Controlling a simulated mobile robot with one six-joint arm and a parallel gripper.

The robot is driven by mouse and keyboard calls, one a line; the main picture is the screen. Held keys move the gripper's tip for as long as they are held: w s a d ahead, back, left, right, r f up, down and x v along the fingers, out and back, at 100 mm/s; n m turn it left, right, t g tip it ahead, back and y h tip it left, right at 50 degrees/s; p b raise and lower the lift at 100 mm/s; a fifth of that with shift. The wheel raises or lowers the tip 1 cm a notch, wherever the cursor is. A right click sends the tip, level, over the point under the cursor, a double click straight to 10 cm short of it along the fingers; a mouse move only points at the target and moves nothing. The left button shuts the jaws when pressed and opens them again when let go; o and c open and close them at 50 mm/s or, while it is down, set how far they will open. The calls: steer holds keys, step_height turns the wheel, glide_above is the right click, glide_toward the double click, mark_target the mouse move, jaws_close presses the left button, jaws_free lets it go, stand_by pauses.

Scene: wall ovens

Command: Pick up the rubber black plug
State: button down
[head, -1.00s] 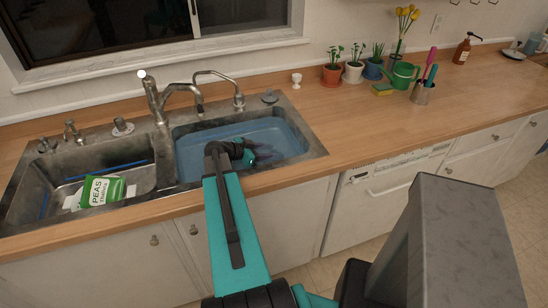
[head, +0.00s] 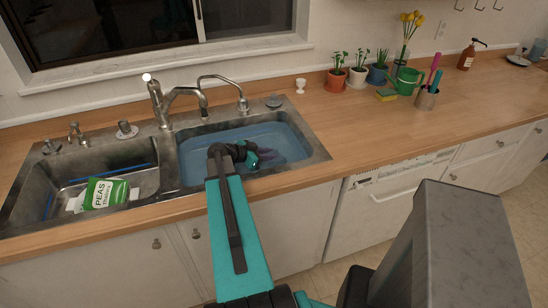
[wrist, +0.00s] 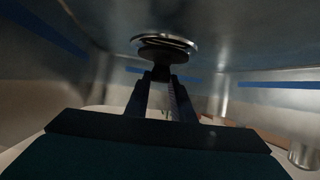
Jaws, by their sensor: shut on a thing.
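The black plug (wrist: 162,73) shows in the wrist view as a small dark piece between my fingertips, just at a round metal drain ring (wrist: 165,41). My gripper (wrist: 162,80) is shut on the plug. I cannot tell whether the plug is clear of the drain. In the head view, my gripper (head: 277,156) reaches down into the right sink basin (head: 187,170), which holds bluish water. The fingers look dim below the surface there, and the plug is hidden.
Basin walls stand close around my gripper. The left basin (head: 50,205) holds a green peas bag (head: 105,193). A faucet (head: 160,105) and a thin curved tap (head: 222,78) stand behind the basins. Plants, a watering can (head: 406,82) and a utensil cup (head: 426,99) stand to the right.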

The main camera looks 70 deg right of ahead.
mark_target(274, 163)
step_height(274, 163, up, 9)
steer(key=b, duration=0.2)
steer(key=shift+b, duration=0.35)
steer(key=shift+r, duration=0.15)
stand_by(0.6)
